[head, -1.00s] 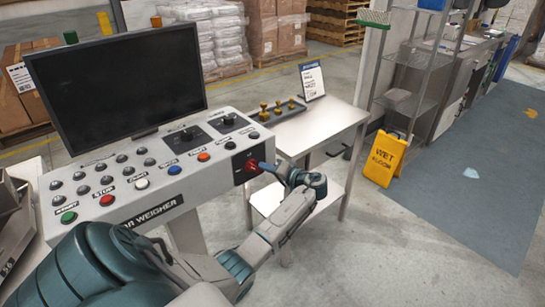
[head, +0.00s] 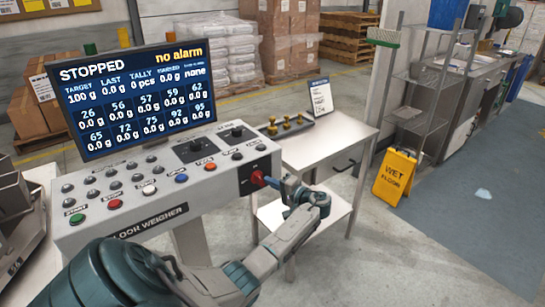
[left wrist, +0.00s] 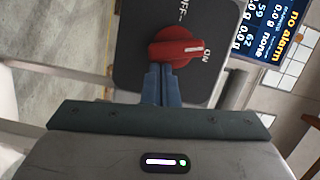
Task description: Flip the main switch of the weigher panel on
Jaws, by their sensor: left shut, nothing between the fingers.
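The weigher panel (head: 140,222) is a grey sloped console with rows of buttons. Its main switch (head: 258,178) is a red rotary knob on a dark plate at the panel's right end. In the left wrist view the red knob (left wrist: 176,48) has its white mark toward the "ON" label; "OFF" is at the top. The screen (head: 130,98) is lit and reads "STOPPED" and "no alarm". My left gripper (head: 270,182) is shut, with nothing between its fingers; its fingertips (left wrist: 161,70) are at the knob's lower edge. My right gripper is not in view.
A small steel table (head: 325,148) with brass weights (head: 285,124) and a sign stands right of the panel. A yellow wet-floor sign (head: 394,176) stands farther right by wire shelving (head: 428,90). Boxes and pallets are behind. The floor at right is mostly clear.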

